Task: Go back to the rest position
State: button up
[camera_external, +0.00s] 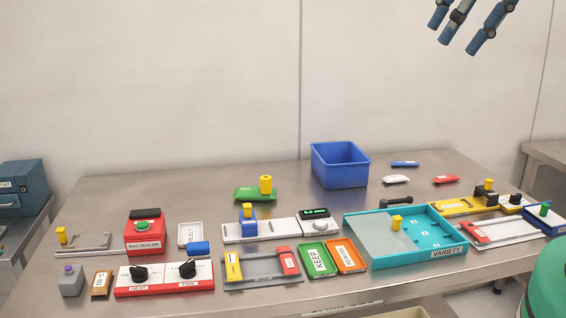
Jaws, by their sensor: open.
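My gripper (457,24) is at the top right of the external view, high above the back right part of the table. Its dark blue fingers are spread apart and point down, with nothing between them. The upper part of the gripper and most of my arm are cut off by the top edge of the picture. The gripper touches nothing on the table (130,190).
A blue bin (340,166) stands at the back. A teal VARIETY tray (405,258) sits front right, a red bag sealer (145,236) and dial panel (165,280) at left. The back left of the table is clear.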

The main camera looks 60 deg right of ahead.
jog(key=shift+s+a+f, duration=0.1)
jog(key=shift+s+f, duration=0.15)
jog(key=shift+s, duration=0.3)
jog(key=shift+f, duration=0.1)
notch_tip(320, 180, down, 9)
jog(key=b, duration=0.9)
jog(key=shift+f, duration=0.15)
